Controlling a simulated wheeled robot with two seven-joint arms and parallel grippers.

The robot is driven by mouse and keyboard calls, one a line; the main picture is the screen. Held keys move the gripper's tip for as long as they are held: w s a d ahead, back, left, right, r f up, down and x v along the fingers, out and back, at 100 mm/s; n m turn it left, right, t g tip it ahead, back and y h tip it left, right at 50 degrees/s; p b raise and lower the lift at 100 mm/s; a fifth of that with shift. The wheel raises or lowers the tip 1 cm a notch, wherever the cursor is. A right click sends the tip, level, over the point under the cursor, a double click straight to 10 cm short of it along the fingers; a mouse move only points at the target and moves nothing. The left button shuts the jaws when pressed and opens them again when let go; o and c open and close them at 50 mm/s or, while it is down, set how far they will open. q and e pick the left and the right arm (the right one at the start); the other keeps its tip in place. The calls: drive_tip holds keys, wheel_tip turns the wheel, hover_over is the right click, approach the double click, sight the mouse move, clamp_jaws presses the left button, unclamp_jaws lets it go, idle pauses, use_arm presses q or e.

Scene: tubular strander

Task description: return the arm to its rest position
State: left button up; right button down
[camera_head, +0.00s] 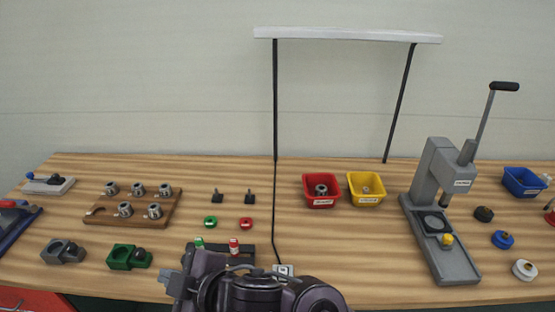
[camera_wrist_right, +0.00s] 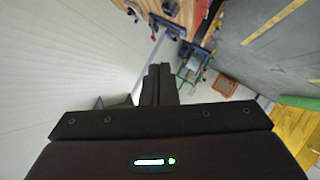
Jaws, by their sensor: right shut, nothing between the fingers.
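My right arm (camera_head: 255,290) shows at the bottom middle of the head view, dark and folded, in front of the bench's near edge. In the right wrist view my right gripper (camera_wrist_right: 158,72) has its two dark fingers together with nothing between them. In that view it points past the wall toward the floor and a bench end, touching nothing. My left gripper does not show in either view.
The wooden bench (camera_head: 330,240) carries a wooden block with several metal parts (camera_head: 125,208), a red bin (camera_head: 322,201), a yellow bin (camera_head: 356,197), a grey lever press (camera_head: 450,262) and a blue bin (camera_head: 513,189). A lamp frame (camera_head: 276,110) rises behind my arm.

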drive_tip(key=w+d+f+m+t+h, duration=0.1)
drive_tip(key=w+d+f+m+h, duration=0.2)
drive_tip(key=d, duration=0.4)
drive_tip(key=d+f+m+h, duration=0.2)
drive_tip(key=d+m, duration=0.3)
drive_tip(key=d, duration=0.2)
drive_tip(key=w+d+f+m+t+h, duration=0.1)
drive_tip(key=w+d+f+m+h, duration=0.2)
drive_tip(key=d, duration=0.4)
drive_tip(key=s+d+f+m+g+h, duration=0.2)
drive_tip(key=s+d+f+m, duration=0.3)
drive_tip(key=d, duration=0.4)
drive_tip(key=s+d+f+m+g+h, duration=0.1)
drive_tip(key=s+d+f+m+g, duration=0.15)
drive_tip(key=s+d, duration=0.55)
wheel_tip(320, 180, down, 31)
drive_tip(key=g+b, duration=0.1)
drive_tip(key=b, duration=0.2)
drive_tip(key=s+d+f+n+g+b, duration=0.1)
drive_tip(key=s+d+f, duration=0.3)
drive_tip(key=s+f, duration=1.6)
wheel_tip(320, 180, down, 3)
drive_tip(key=shift+h+b, duration=0.3)
drive_tip(key=shift+b, duration=0.45)
drive_tip(key=shift+s+g, duration=0.1)
drive_tip(key=shift+g, duration=0.15)
